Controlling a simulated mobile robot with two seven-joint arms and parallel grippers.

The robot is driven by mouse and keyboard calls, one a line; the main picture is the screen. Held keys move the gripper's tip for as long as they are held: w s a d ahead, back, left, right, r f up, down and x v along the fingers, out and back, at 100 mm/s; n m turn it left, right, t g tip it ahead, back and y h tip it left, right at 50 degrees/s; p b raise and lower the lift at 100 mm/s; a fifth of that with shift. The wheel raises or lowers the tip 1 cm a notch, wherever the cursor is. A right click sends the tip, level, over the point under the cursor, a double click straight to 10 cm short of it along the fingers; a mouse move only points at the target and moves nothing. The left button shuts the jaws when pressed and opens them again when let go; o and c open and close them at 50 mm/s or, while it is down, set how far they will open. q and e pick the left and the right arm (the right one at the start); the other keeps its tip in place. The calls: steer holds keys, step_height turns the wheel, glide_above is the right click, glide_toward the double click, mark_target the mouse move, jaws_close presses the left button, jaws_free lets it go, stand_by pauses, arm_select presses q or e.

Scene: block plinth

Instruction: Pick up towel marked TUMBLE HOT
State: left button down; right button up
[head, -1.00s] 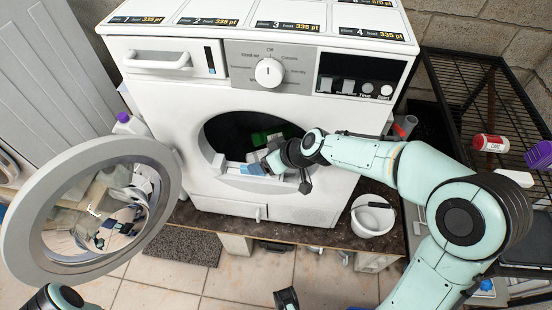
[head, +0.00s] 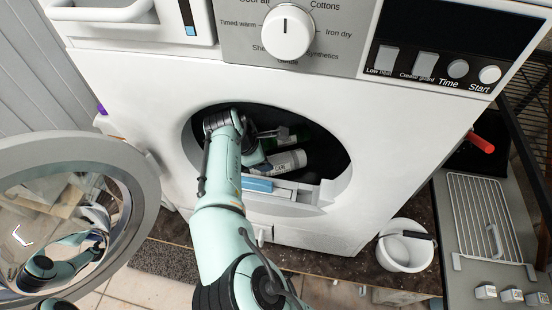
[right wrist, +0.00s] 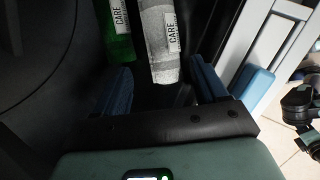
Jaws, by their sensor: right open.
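The washer's drum opening (head: 335,170) is dark inside and holds two rolled towels. A grey-white towel (head: 285,163) with a white label lies near the front. A green towel (head: 296,134) lies behind it, partly hidden. In the right wrist view the grey-white towel (right wrist: 158,40) points between my fingers, and the green towel (right wrist: 116,45) is left of it. Both labels read CARE at the top; the smaller print is unreadable. My right gripper (right wrist: 162,75) is open, its blue fingers apart around the grey-white towel's near end, not closed on it. My left gripper is out of view.
The round door (head: 145,170) stands open at the left. A blue block (head: 257,184) sits on the opening's lower lip, close to my right arm. A white pot (head: 403,262) stands on the dark ledge at the lower right, beside a grey unit with a wire rack (head: 480,215).

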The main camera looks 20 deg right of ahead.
mark_target(275, 162)
steer(key=b+x, duration=0.1)
steer(key=x, duration=0.6)
steer(key=shift+s+f, duration=0.1)
steer(key=shift+b+x, duration=0.9)
steer(key=shift+x, duration=2.15)
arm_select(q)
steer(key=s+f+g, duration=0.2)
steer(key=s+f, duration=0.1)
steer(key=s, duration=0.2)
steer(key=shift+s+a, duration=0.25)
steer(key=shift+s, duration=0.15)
arm_select(e)
steer(key=c, duration=0.8)
steer(key=shift+c, duration=0.2)
